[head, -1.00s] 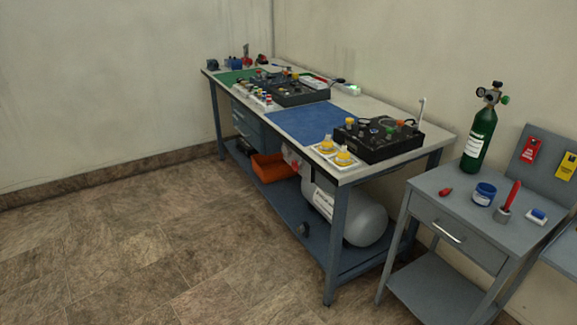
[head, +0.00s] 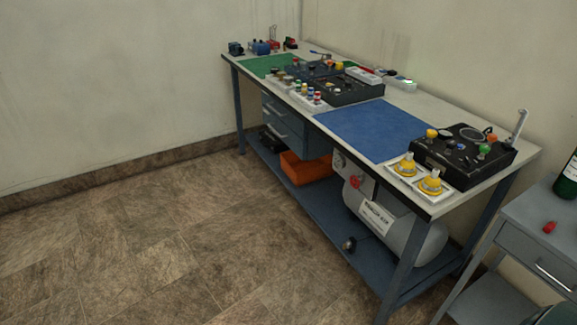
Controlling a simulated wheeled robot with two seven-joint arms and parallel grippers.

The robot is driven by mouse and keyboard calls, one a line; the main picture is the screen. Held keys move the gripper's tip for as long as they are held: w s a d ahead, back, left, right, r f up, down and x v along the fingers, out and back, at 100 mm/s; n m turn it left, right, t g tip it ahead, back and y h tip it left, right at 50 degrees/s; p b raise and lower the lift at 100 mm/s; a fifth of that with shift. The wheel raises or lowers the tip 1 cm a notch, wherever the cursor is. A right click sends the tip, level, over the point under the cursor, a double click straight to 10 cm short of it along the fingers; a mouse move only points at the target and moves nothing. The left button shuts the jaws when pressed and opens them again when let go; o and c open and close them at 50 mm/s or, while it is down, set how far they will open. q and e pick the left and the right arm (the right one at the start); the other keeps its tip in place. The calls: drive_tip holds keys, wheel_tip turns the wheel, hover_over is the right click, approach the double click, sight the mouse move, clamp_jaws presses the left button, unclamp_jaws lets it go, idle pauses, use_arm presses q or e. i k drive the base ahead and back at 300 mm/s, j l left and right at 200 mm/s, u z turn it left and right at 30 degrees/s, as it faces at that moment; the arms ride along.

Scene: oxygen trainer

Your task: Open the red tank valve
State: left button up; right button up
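A grey tank (head: 410,238) with a white label lies on the lower shelf of the workbench, under its right half. A small red valve (head: 355,182) shows at the tank's left end, in front of a grey fitting. The valve is too small to tell how it is turned. The bench top above and the front right leg hide parts of the tank. Neither of my grippers is in view.
The workbench (head: 455,110) carries a blue mat (head: 368,130), a black panel box (head: 465,155) and two yellow knobs at its front edge. An orange bin (head: 305,168) sits left of the tank. A grey side table (head: 530,225) stands at right. The floor in front is clear.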

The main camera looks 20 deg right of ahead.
sight(355, 180)
drive_tip(key=i+j, duration=0.1)
drive_tip(key=i, duration=0.55)
drive_tip(key=i+j+u, duration=0.1)
drive_tip(key=i, duration=0.6)
drive_tip(key=i+j+z, duration=0.1)
drive_tip(key=i+z, duration=0.3)
drive_tip(key=i+j+z, duration=0.2)
drive_tip(key=z, duration=0.25)
drive_tip(key=i+j+z, duration=0.55)
drive_tip(key=z, duration=0.3)
drive_tip(key=i+j+z, duration=0.15)
drive_tip(key=j+z, duration=0.25)
drive_tip(key=j, duration=0.2)
drive_tip(key=i+j+z, duration=0.1)
drive_tip(key=j+z, duration=0.35)
